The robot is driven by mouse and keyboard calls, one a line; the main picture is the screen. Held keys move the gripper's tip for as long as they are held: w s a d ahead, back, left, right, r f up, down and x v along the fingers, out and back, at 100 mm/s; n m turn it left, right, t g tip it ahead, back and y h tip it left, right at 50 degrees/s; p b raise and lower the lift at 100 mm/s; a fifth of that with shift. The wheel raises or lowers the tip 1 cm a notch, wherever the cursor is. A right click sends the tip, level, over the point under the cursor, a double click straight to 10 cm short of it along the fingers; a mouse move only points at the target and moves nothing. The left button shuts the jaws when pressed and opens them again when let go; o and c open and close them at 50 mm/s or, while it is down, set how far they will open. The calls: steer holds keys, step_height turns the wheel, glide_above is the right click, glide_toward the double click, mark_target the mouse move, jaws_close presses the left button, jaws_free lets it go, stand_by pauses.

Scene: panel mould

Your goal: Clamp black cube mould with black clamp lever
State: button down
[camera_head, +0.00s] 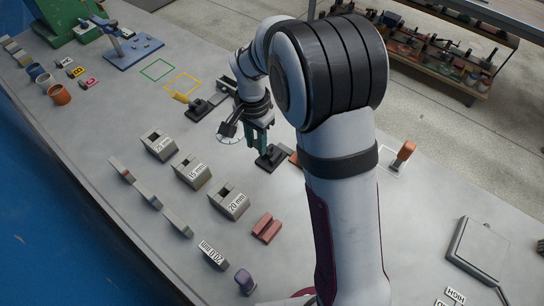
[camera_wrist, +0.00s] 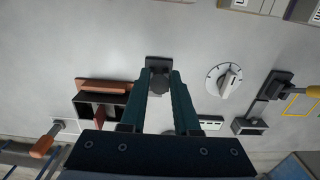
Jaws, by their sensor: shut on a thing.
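My gripper (camera_wrist: 158,80) has its green fingers closed on the black clamp lever (camera_wrist: 160,84), which shows as a dark round end between the fingertips. Its black base (camera_wrist: 158,62) lies just beyond the tips. In the head view my gripper (camera_head: 258,148) points down at the black clamp base (camera_head: 272,158). A black open box, apparently the black cube mould (camera_wrist: 88,108), lies left of the fingers in the wrist view, with red-brown plates along and inside it. My arm hides most of it in the head view, so I cannot tell whether the clamp touches it.
A white dial (camera_wrist: 226,80) and a yellow-handled clamp (camera_wrist: 292,91) lie right of my gripper in the wrist view. Grey labelled blocks (camera_head: 194,172) and a red-brown block (camera_head: 267,227) occupy the table nearer the camera.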

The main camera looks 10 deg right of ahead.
steer(key=shift+w+d+r, duration=0.15)
steer(key=shift+w, duration=0.05)
steer(key=shift+w+d+r, duration=0.3)
steer(key=shift+w+d, duration=0.15)
steer(key=shift+d, duration=0.05)
steer(key=shift+w+d, duration=0.1)
steer(key=shift+w, duration=0.05)
stand_by(0.3)
steer(key=shift+w+d+r, duration=0.25)
steer(key=shift+w+d, duration=0.15)
steer(key=shift+d, duration=0.05)
steer(key=shift+w+d, duration=0.1)
steer(key=shift+w+d+r, duration=0.1)
steer(key=shift+w+d, duration=0.35)
steer(key=shift+w, duration=0.05)
